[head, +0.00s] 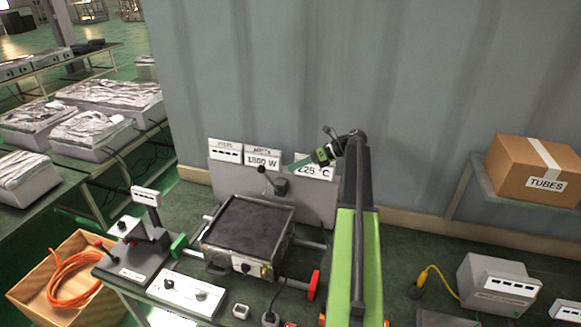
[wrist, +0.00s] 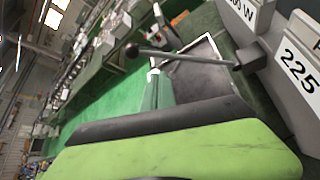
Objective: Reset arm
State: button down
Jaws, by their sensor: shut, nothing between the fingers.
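My arm reaches up at the right of the workbench, with its end bent over to the left. My gripper (head: 293,166) is shut and empty, in front of the display panel (head: 227,178). In the wrist view its green fingers (wrist: 157,88) are together, pointing toward the dark-topped heating unit (head: 249,226). A lever with a black ball (head: 262,168) stands behind the unit, left of and close to the fingertips. In the wrist view the lever's ball (wrist: 132,50) lies beyond the fingertips; I cannot tell the gap.
The panel's signs include 1800 W (head: 262,158) and 225 °C. A control box (head: 187,293) sits in front. A wooden crate (head: 62,275) with orange hose is at left. A TUBES carton (head: 540,168) sits on a right shelf. The wall is close behind.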

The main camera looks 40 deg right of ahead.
jog(key=s+a+f+n+g+h+b, duration=0.1)
jog(key=a+f+n+g+h+b, duration=0.15)
jog(key=a+f+n+b, duration=0.75)
jog(key=s+a+f+n+g+h, duration=0.1)
jog(key=a+f+n+g, duration=0.25)
jog(key=a+f, duration=0.8)
jog(key=s+a+f+n+h+b, duration=0.3)
jog(key=s+a+f+n+b, duration=0.1)
jog(key=a+n, duration=0.5)
jog(key=s+a+f+n+g+h+b, duration=0.1)
jog(key=s+a+f+n+h+b, duration=0.2)
jog(key=a+n, duration=0.6)
jog(key=s+a+f+b, duration=0.2)
jog(key=s+f, duration=0.1)
jog(key=s, duration=0.1)
jog(key=shift+a+n, duration=0.3)
jog(key=shift+n, duration=0.05)
